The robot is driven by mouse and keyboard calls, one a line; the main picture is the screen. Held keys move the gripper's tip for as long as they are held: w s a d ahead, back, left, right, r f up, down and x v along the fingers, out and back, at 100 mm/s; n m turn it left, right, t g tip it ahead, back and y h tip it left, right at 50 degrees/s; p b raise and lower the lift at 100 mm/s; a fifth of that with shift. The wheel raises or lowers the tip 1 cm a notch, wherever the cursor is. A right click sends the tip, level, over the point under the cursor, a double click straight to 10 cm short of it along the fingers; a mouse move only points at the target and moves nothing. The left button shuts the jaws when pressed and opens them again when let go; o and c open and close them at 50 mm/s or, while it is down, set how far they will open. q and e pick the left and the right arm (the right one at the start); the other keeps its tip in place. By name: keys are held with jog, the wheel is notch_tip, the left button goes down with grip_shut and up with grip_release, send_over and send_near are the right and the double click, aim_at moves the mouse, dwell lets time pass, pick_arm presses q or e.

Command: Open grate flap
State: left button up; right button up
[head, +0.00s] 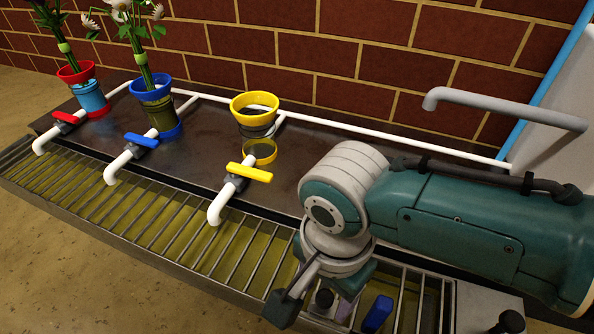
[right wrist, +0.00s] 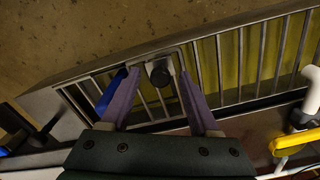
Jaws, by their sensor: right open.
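The grate flap (right wrist: 149,97) is a framed section of bars at the right end of the long grate (head: 170,220). It lies level with the grate, so it looks shut. A dark round knob (right wrist: 160,72) stands on its edge; the knob also shows in the head view (head: 322,298). My right gripper (right wrist: 161,70) is open and points down over the flap. Its two purple-grey fingers stand on either side of the knob. I cannot tell whether they touch it. In the head view the wrist partly hides the right gripper (head: 338,301) and the flap. My left gripper is out of view.
A blue piece (head: 378,313) sits by the flap, beside one finger. White pipes with red, blue and yellow valve handles (head: 250,173) reach over the grate. Red, blue and yellow pots (head: 255,105) stand behind; two hold flowers. A grey spout (head: 500,107) is at the right.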

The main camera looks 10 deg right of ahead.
grip_shut()
dwell(0.5)
dwell(0.9)
